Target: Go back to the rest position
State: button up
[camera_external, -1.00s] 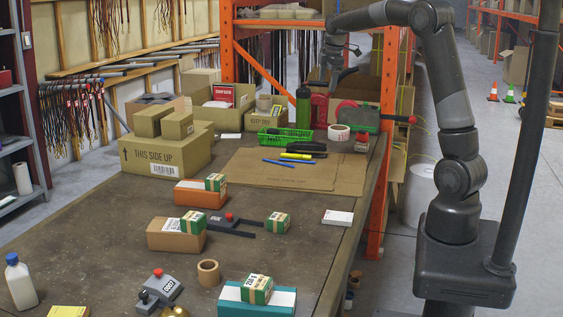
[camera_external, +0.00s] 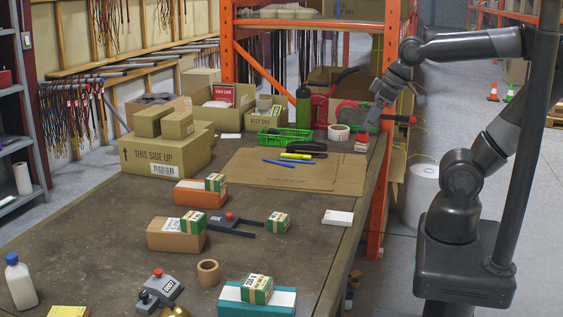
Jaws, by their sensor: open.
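My gripper (camera_external: 372,118) hangs at the end of my folded arm, over the far right edge of the table (camera_external: 100,228). It points down and a little to the left, close above a small red-and-white box (camera_external: 361,143). It is small in the picture; I see nothing held in it. My arm rises from its base at the right, with the elbow bent out to the right, and part of it passes behind the dark post.
Small green-and-white boxes (camera_external: 278,222) stand on the table, some on larger orange, brown and teal boxes. Cartons (camera_external: 165,158) and a green basket (camera_external: 285,135) are at the back. An orange rack (camera_external: 382,185) stands at the table's right edge.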

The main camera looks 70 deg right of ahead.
jog(key=shift+s+a+f, duration=0.5)
jog(key=shift+s+f, duration=0.15)
jog(key=shift+s, duration=0.15)
